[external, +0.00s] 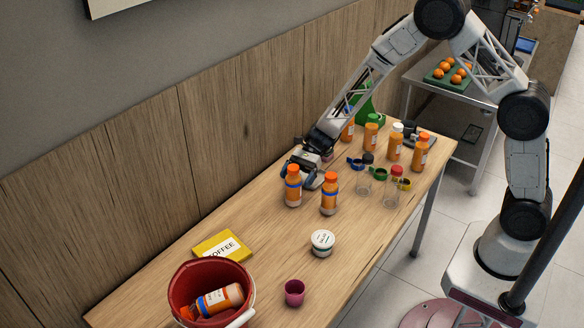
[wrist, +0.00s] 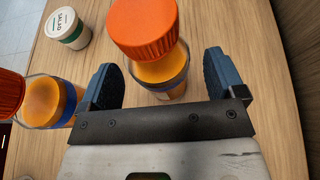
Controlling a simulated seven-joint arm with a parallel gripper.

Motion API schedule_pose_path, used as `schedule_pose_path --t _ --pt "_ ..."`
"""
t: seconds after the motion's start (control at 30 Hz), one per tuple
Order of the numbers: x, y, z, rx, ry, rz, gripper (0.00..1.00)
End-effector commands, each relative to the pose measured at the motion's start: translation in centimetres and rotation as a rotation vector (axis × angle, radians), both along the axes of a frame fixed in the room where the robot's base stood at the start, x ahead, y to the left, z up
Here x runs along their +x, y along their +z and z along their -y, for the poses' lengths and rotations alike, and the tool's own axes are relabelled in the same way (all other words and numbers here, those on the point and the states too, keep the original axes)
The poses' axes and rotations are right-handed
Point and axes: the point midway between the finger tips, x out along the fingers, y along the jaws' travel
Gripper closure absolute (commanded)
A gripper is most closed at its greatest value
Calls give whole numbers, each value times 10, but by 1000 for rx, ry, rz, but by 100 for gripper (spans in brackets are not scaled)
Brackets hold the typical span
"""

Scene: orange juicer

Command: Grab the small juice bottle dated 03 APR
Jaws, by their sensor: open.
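Two orange juice bottles with orange caps and blue bands stand upright near my gripper (external: 303,174). The left bottle (external: 293,190) is at the gripper's mouth; the right bottle (external: 329,197) stands just beside it. In the wrist view, my gripper (wrist: 161,78) is open, with its blue-grey fingers on either side of a juice bottle (wrist: 168,86) whose orange cap fills the top middle. The other bottle (wrist: 42,100) is outside the left finger. More juice bottles stand at the back, one white-capped (external: 395,148). No date can be read on any label.
A red bucket (external: 176,285) holds a lying juice bottle (external: 222,298). A yellow coffee box (external: 220,244), a white-lidded jar (external: 322,243) and a pink cup (external: 294,292) are in front. Clear bottles (external: 364,183) stand to the right. The wooden wall borders the table's left side.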

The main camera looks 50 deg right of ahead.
Motion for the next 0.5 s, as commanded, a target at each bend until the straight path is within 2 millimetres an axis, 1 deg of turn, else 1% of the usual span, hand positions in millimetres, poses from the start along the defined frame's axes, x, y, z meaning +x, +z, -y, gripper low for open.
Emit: schedule_pose_path --t 0.1,0.2,0.5 --pt "-1 -5 -13 0 1 1 11" --pt "-2 -7 -19 1 1 0 11" --pt "-2 -8 -21 0 0 1 11"
